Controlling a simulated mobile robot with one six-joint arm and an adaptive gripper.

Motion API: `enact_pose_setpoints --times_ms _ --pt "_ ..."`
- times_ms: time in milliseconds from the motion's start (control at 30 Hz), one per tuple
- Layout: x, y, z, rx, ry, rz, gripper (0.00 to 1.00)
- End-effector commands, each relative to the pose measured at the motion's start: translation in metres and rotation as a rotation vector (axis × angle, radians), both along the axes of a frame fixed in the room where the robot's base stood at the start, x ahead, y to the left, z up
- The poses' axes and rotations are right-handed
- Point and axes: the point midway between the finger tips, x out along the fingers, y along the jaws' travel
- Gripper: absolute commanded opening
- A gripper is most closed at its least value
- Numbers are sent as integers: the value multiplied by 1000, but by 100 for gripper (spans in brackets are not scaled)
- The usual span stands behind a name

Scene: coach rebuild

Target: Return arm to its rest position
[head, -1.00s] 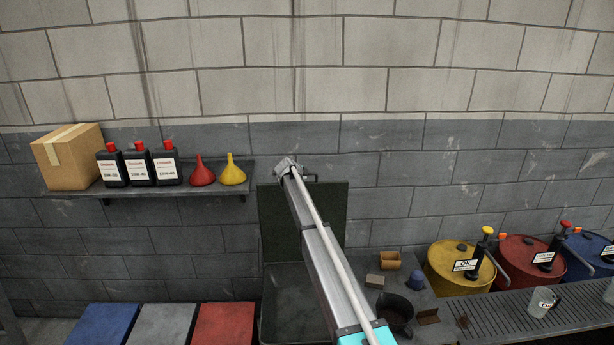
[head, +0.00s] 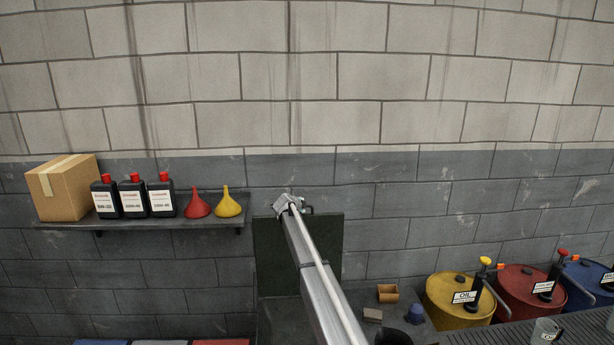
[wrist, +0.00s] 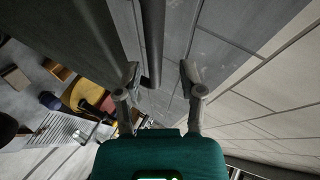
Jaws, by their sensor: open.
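My arm reaches up from the bottom of the head view toward the block wall, in front of a dark upright panel (head: 268,262). My gripper shows in the wrist view (wrist: 158,78), its two fingers apart with nothing between them. Beyond the fingers are the grey wall (wrist: 215,45) and a dark vertical bar (wrist: 152,40). In the head view the fingers are too small and hidden to make out at the arm's far end.
A shelf (head: 150,223) at left holds a cardboard box (head: 68,190), several black bottles, a red funnel (head: 198,205) and a yellow funnel (head: 229,205). Yellow (head: 450,300), red (head: 515,290) and blue drums stand at right. Small items lie beside the panel, including a blue one (head: 415,314).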

Motion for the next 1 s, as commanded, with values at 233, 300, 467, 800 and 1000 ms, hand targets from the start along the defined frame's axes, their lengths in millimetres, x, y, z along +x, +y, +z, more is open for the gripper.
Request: enact_pose_setpoints --times_ms 233,300,467,800,1000 --pt "-30 -23 16 -100 -179 116 51" --pt "-42 -27 22 -136 -235 168 51" --pt "-76 -31 30 -230 -349 322 51" --pt "-171 -21 9 -416 -426 721 51" --pt "-239 -19 -31 -508 -349 966 51"
